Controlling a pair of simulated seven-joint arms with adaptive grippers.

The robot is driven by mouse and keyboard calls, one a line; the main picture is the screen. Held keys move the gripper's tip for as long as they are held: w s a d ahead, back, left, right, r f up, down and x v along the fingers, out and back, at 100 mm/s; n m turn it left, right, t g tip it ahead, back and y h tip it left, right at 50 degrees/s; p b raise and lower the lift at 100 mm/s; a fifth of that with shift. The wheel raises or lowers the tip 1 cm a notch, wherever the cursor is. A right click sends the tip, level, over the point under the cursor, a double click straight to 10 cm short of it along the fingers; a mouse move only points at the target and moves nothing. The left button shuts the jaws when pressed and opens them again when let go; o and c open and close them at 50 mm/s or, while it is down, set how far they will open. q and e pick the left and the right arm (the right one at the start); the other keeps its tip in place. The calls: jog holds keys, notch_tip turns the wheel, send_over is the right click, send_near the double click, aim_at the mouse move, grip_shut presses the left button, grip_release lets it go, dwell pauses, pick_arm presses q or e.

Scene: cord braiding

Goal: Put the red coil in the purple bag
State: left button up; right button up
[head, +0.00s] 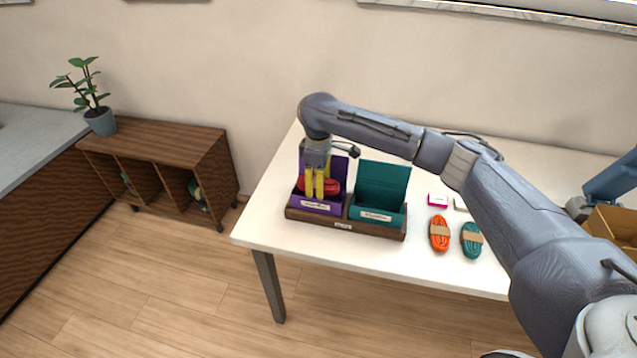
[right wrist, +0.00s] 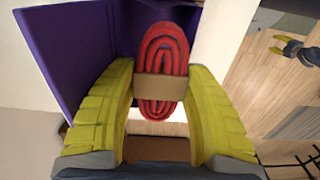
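The red coil (right wrist: 162,55), bound with a tan band, sits between the yellow fingers of my right gripper (right wrist: 160,72) in the right wrist view. The fingers press on its two sides at the band. In the head view my right gripper (head: 319,192) points down into the open purple bag (head: 318,206), and the red coil (head: 331,186) shows within the bag's opening, below its raised back flap. Whether the coil touches the bag's floor is hidden. The purple bag (right wrist: 85,50) also shows behind the coil in the right wrist view.
A teal bag (head: 380,187) stands beside the purple one in a dark wooden tray (head: 345,226). An orange coil (head: 439,234) and a teal coil (head: 472,240) lie to the right, near small boxes (head: 437,201). A cardboard box (head: 612,228) stands at the right edge.

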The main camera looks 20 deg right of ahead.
jog(key=o, duration=0.5)
jog(key=shift+r, duration=0.15)
